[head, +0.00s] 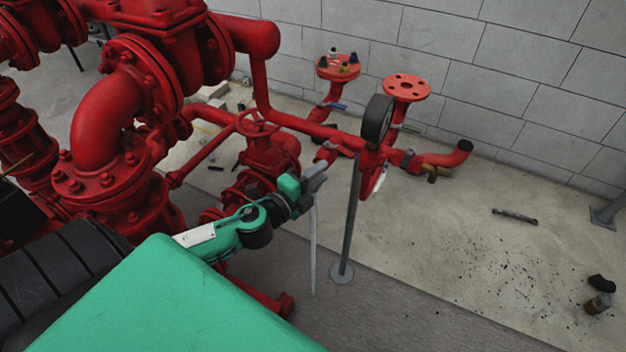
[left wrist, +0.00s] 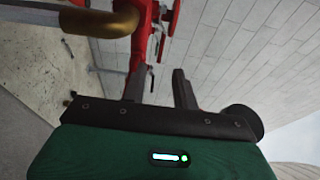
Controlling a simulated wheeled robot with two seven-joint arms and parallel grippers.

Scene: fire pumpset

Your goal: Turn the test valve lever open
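Red pipework (head: 330,130) carries several small valves with handles. A blue-grey lever (head: 336,105) sits under the left flange, and another small handle (head: 410,128) sits under the right one. A brass fitting (head: 431,173) hangs at the right pipe end. I cannot tell for sure which handle is the test valve lever. My left gripper (head: 316,178) is left of the gauge post, apart from these handles in the picture. In the left wrist view its two dark fingers (left wrist: 159,88) stand apart with nothing held between them. Red pipe shows beyond them. My right gripper is not in view.
A round gauge (head: 377,120) and a grey post (head: 350,222) stand just right of my left gripper. A red valve with a handwheel (head: 257,123) is behind it. A curved brass pipe (left wrist: 75,22) crosses the wrist view's top left. Open floor (head: 450,240) lies right.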

